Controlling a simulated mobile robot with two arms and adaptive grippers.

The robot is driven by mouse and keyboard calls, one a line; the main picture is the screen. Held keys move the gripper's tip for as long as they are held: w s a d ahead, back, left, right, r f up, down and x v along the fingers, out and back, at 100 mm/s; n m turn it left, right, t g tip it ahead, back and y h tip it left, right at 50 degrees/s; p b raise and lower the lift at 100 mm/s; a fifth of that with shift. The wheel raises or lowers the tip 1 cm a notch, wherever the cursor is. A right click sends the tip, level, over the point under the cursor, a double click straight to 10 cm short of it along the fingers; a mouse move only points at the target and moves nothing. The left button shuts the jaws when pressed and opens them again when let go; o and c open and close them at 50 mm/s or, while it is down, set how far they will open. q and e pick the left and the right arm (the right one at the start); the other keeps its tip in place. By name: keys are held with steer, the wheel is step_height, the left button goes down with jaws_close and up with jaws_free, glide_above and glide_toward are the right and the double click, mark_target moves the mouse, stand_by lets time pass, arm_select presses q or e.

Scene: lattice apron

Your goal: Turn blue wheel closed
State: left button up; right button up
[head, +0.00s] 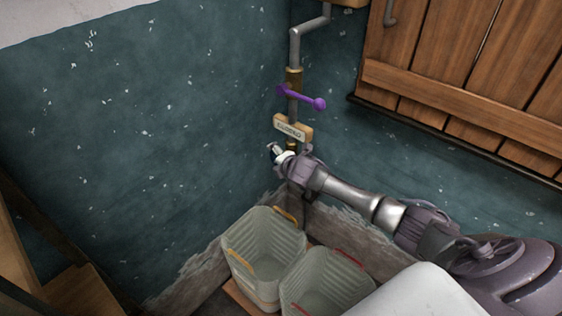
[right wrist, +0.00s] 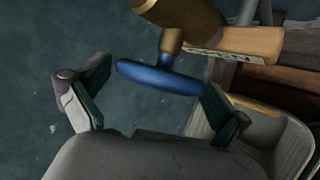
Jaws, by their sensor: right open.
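The blue wheel (right wrist: 160,77) shows in the right wrist view as a flattened blue rim on a brass stem, between the fingers of my right gripper. In the head view only a small dark blue bit shows at the gripper's tip; the rest is hidden behind it. My right gripper (right wrist: 147,98) is open, with one finger on each side of the wheel. The right finger is close to the rim's right end; I cannot tell if they touch. My right arm also shows in the head view, its gripper (head: 284,155) at the pipe. My left gripper is not in view.
A purple lever (head: 302,97) sits on the pipe (head: 295,45) above a wooden label (head: 293,128). Two pale bins (head: 262,250) stand below in the corner. A wooden shutter (head: 450,75) is on the right wall. The left wall is bare.

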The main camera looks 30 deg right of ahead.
steer(key=v, duration=1.2)
steer(key=w+a+r+n+g+h+p, duration=0.2)
steer(key=w+r+g, duration=0.4)
steer(key=w+g, duration=0.15)
steer(key=shift+g, duration=0.35)
steer(key=x, duration=1.3)
steer(key=shift+s+f, duration=0.2)
steer(key=shift+f, duration=0.1)
steer(key=shift+d, duration=0.1)
